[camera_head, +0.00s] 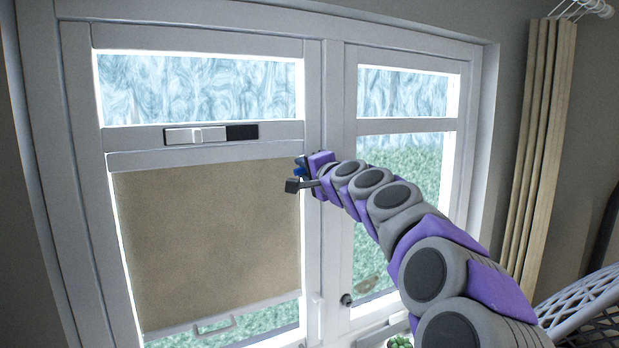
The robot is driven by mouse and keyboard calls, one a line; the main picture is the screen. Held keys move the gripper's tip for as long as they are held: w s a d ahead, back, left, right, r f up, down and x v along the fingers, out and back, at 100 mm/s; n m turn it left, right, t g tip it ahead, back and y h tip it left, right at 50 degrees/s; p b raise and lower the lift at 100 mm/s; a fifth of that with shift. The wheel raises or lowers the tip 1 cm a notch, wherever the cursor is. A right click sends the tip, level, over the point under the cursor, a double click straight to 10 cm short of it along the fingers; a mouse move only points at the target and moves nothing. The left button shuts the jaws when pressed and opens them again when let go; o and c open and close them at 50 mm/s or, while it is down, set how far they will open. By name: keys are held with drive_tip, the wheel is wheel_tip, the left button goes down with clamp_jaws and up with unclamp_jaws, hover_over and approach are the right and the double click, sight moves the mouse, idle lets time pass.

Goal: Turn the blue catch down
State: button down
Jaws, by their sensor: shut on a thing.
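The blue catch (298,170) shows as a small blue patch at the window frame's middle post, just right of the beige blind. My gripper (295,176) is at the end of my purple and grey arm, which reaches in from the lower right. Its dark fingers are shut on the blue catch. The fingers hide most of the catch, so I cannot tell which way it points.
The beige blind (210,240) covers much of the left pane, with a pull handle (215,326) at its bottom. A dark knob (346,299) is low on the right sash. A tan curtain (540,150) hangs at right, above a white woven chair (590,305).

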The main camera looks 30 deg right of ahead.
drive_tip(key=d+f+n+b, duration=0.4)
drive_tip(key=n+b, duration=0.8)
drive_tip(key=n, duration=0.3)
drive_tip(key=shift+d+f, duration=0.3)
drive_tip(key=shift+r, duration=0.2)
idle(0.4)
drive_tip(key=c, duration=1.3)
unclamp_jaws()
drive_tip(key=shift+o, duration=0.6)
drive_tip(key=shift+w+f, duration=0.1)
drive_tip(key=shift+w, duration=0.15)
drive_tip(key=shift+o, duration=0.7)
drive_tip(key=shift+d, duration=0.1)
